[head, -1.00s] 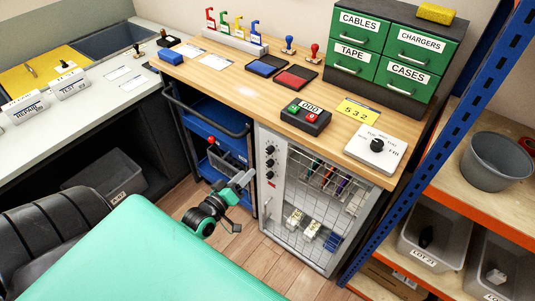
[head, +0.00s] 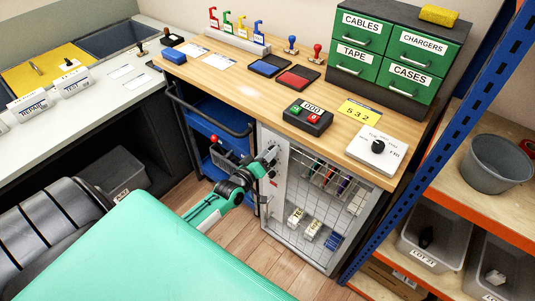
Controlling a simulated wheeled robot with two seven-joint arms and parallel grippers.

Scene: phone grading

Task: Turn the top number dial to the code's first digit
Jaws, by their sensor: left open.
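The cage cabinet (head: 318,205) under the wooden counter has a grey panel at its left edge, where a column of black number dials sits. My left gripper (head: 271,156) is open in front of this panel, at the height of the dials. A yellow card (head: 358,111) on the counter reads 532. My right gripper is out of view.
A black box (head: 307,117) with a 000 display and green and red buttons stands on the counter. A white plate with a black knob (head: 378,146) is to its right. A blue trolley (head: 213,125) stands left of the cabinet. A blue rack post (head: 430,145) rises at right.

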